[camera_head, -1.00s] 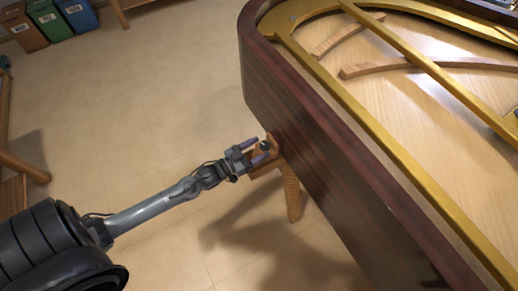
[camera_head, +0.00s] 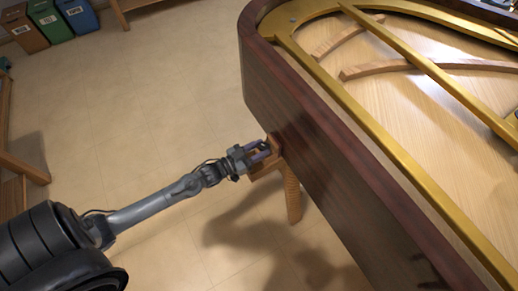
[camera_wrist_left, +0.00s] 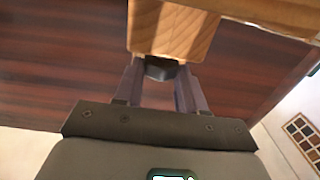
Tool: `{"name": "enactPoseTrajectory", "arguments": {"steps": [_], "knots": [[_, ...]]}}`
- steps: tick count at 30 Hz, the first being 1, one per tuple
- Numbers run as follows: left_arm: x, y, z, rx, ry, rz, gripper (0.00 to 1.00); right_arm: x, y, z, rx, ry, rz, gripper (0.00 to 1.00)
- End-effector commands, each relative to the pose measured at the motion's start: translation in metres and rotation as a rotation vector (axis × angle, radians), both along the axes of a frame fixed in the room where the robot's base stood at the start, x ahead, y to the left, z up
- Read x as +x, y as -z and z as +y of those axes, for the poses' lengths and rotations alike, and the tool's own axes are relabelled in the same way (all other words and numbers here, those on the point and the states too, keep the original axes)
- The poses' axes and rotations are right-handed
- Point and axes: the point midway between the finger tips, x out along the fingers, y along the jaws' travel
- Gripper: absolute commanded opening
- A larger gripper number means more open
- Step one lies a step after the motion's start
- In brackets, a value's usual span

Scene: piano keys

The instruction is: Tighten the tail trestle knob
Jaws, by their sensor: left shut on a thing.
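The wooden tail trestle (camera_head: 292,198) stands against the dark side of the piano. It also shows at the top of the left wrist view (camera_wrist_left: 172,30). The black knob (camera_wrist_left: 160,68) sits on the trestle's near face. My left gripper (camera_head: 262,152) reaches the trestle from the left. In the left wrist view its two purple fingers (camera_wrist_left: 160,82) stand on either side of the knob, shut on it. In the head view the fingers largely hide the knob. My right gripper is not in view.
The glossy brown piano case (camera_head: 300,120) rises right beside the gripper, with its gold frame (camera_head: 405,165) inside the rim. The tiled floor (camera_head: 150,110) to the left is open. Bins (camera_head: 50,20) stand far off at top left, and a wooden frame (camera_head: 22,166) is at the left edge.

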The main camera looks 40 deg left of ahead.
Motion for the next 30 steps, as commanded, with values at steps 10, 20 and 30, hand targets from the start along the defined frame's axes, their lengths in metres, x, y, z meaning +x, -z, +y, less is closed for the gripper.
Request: {"name": "enactPoseTrajectory", "arguments": {"steps": [10,20,30], "knots": [[0.004,0.002,0.007,0.004,0.334,0.0,0.09,0.0,0.008,0.0,0.002,0.002,0.0,0.66],[0.003,0.0,0.008,-0.001,0.372,0.004,0.09,0.0,0.008,0.0,0.001,0.001,0.0,0.66],[0.003,0.0,0.007,-0.001,0.37,0.003,0.66,0.0,0.008,-0.001,-0.005,-0.003,0.0,0.66]]}}
